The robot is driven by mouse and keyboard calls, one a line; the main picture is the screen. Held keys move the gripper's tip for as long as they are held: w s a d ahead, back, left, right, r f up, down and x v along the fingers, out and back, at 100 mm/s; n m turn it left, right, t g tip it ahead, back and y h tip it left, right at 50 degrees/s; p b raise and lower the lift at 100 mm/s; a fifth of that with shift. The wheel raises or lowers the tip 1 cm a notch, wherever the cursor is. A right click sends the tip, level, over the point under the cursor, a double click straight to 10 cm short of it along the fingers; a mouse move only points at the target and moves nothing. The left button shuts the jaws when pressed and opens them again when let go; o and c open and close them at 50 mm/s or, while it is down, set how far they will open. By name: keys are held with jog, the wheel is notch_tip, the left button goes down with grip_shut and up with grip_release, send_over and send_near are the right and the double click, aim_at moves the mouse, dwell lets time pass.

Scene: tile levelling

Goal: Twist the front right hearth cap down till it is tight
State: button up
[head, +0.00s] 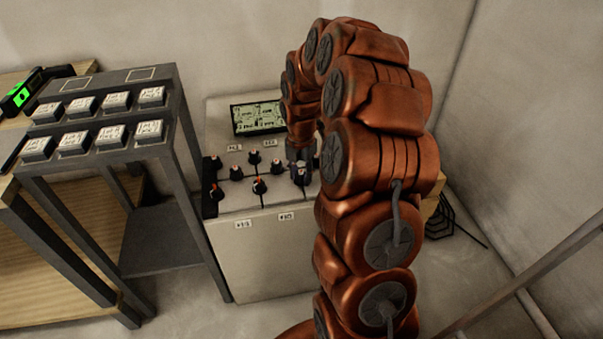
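The pale hearth block (265,255) stands against the back wall, with small dark caps with orange marks along the joints in its top. The cap at the front right (301,179) is small in the head view and partly covered by my gripper (300,166). My gripper points down right at this cap, and its fingertips look close to or touching it. I cannot tell whether the fingers are closed around the cap. Another front cap (259,186) stands to the left, apart from my gripper. My copper-coloured arm hides the right part of the hearth top.
A green-and-black panel (258,117) stands at the back of the hearth. A dark metal rack (190,150) with several white labelled blocks stands close on the left, by a wooden bench (70,285). A black wire object (440,220) lies on the floor at right.

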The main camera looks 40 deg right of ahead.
grip_shut()
